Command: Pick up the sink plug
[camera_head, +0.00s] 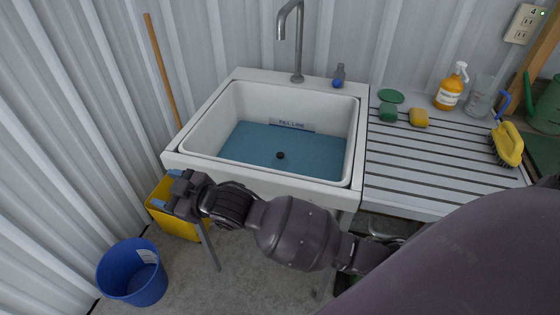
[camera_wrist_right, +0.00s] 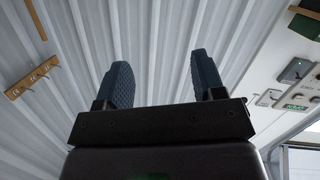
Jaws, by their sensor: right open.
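The sink plug (camera_head: 280,155) shows as a small dark round shape in the blue water of the white sink (camera_head: 172,160). Whether it sits in the drain cannot be told. My right gripper (camera_head: 166,188) is outside the sink, in front of its left front corner and apart from the plug. Its blue fingers are open and empty, as the right wrist view (camera_wrist_right: 162,78) also shows. The plug is not in the wrist view. My left gripper is not in view.
A grey tap (camera_head: 298,50) rises behind the basin. A ribbed drainboard (camera_head: 425,165) at right holds an orange spray bottle (camera_head: 450,90), a glass jar (camera_head: 481,97) and a yellow brush (camera_head: 507,145). A yellow container (camera_head: 178,223) and blue bucket (camera_head: 133,275) stand below left.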

